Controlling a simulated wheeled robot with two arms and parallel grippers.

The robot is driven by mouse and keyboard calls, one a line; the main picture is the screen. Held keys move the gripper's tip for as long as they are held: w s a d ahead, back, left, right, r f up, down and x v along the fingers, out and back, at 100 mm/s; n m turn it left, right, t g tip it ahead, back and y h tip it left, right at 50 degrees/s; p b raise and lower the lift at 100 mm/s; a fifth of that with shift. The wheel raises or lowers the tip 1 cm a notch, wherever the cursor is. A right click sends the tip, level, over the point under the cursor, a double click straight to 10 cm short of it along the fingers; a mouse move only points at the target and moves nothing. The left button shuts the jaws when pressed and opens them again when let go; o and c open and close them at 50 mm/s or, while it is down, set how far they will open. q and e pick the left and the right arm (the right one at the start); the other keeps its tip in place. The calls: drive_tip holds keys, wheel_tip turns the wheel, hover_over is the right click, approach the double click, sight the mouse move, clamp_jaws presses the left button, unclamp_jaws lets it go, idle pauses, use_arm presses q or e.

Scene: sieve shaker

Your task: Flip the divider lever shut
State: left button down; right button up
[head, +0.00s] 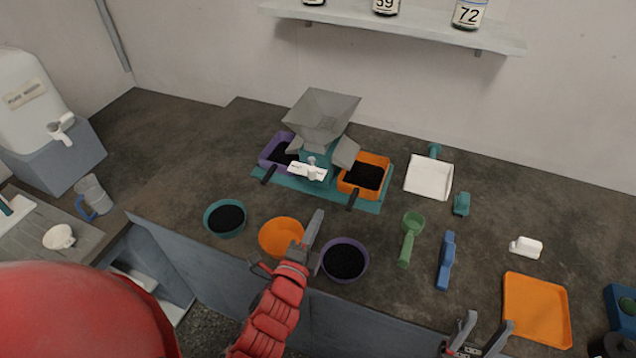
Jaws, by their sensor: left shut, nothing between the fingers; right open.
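The divider (323,155) is a teal stand under a grey hopper (320,115). A white lever (307,171) sits on its front, lying roughly sideways. My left gripper (316,217) is shut and empty. In the picture it is just below the lever, apart from it, between an orange bowl (281,236) and a purple bowl (345,260). My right gripper (483,328) is open and empty at the bottom edge, left of an orange tray (537,308).
A purple tray (266,157) and an orange tray of dark grains (377,160) flank the divider. A teal bowl (225,218), a green scoop (411,236), a blue tool (446,260) and a white dustpan (429,178) stand around. The counter beyond the scoop is partly clear.

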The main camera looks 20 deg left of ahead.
sight(312, 166)
use_arm(q)
drive_tip(key=w+a+p, duration=0.2)
drive_tip(key=w+a, duration=0.1)
drive_tip(key=w, duration=0.8)
drive_tip(key=shift+a, duration=0.4)
